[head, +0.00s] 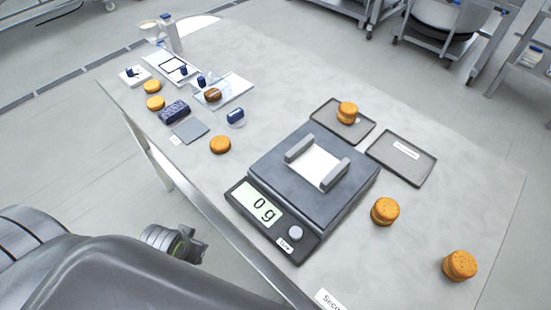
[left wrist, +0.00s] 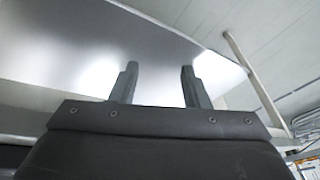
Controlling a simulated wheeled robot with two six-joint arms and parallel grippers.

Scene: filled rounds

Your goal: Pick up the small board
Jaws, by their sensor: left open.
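A small flat grey board (head: 190,130) lies on the table near its front edge in the head view, beside a dark blue patterned item. My left gripper (head: 190,246) is low in front of the table's front edge, well apart from the board. In the left wrist view my left gripper (left wrist: 158,88) has its two fingers apart with nothing between them. The board cannot be made out in that view. My right gripper is not in view.
A scale (head: 317,172) reading 0 g stands mid-table. Dark trays (head: 402,168) lie behind it. Orange-brown filled rounds (head: 220,145) are scattered about. A clear plate (head: 237,88) and small white-and-blue items crowd the far left. The table's front edge (head: 215,190) lies between my gripper and the tabletop.

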